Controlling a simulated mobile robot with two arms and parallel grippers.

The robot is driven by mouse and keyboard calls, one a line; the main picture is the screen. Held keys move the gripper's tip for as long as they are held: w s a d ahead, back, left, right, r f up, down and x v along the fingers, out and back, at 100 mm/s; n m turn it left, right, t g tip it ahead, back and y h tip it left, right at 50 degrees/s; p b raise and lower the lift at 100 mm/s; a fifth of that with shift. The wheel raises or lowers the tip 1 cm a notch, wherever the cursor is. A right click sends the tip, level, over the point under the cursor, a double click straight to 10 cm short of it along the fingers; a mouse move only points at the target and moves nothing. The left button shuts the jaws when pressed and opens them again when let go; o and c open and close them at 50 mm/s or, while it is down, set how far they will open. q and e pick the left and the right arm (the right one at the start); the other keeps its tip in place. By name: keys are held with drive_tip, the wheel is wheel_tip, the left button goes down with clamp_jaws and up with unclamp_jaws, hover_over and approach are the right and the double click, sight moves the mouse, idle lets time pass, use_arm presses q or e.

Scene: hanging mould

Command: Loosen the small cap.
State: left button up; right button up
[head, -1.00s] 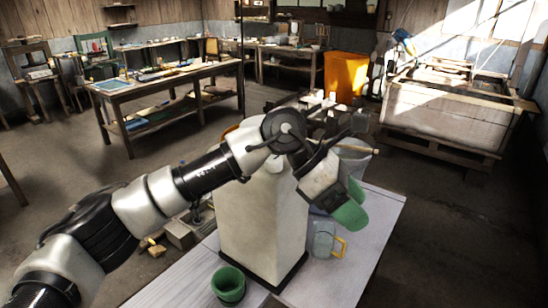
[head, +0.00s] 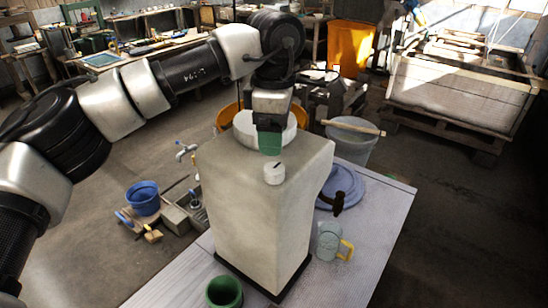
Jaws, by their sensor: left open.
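The small cap (head: 274,173) is a short white cylinder with a dark mark on its top. It sits on the flat top of a tall beige mould block (head: 255,215) that stands on the table. A larger white round piece (head: 247,131) shows behind it at the back of the block's top. My left gripper (head: 270,146) points down with green fingertips just behind and above the small cap. It is open, seen edge-on, and hides part of the white round piece. A gap between fingers and cap cannot be judged. My right gripper is out of view.
A grey bucket (head: 350,148) stands behind. A blue bucket (head: 143,197) is on the left.

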sight(274, 168)
use_arm(q)
drive_tip(key=f, duration=0.1)
drive_tip(key=f+p, duration=0.1)
drive_tip(key=f, duration=0.1)
drive_tip(key=shift+s, duration=0.3)
drive_tip(key=shift+w+f+p, duration=0.2)
drive_tip(key=shift+f+p, duration=0.2)
drive_tip(key=shift+f, duration=0.6)
drive_tip(key=f, duration=0.3)
drive_tip(key=shift+w+p, duration=0.35)
drive_tip(key=shift+p, duration=0.05)
drive_tip(key=shift+s, duration=0.1)
drive_tip(key=shift+c, duration=0.2)
drive_tip(key=shift+f, duration=0.1)
drive_tip(key=shift+c, duration=1.1)
drive_tip(key=c, duration=0.7)
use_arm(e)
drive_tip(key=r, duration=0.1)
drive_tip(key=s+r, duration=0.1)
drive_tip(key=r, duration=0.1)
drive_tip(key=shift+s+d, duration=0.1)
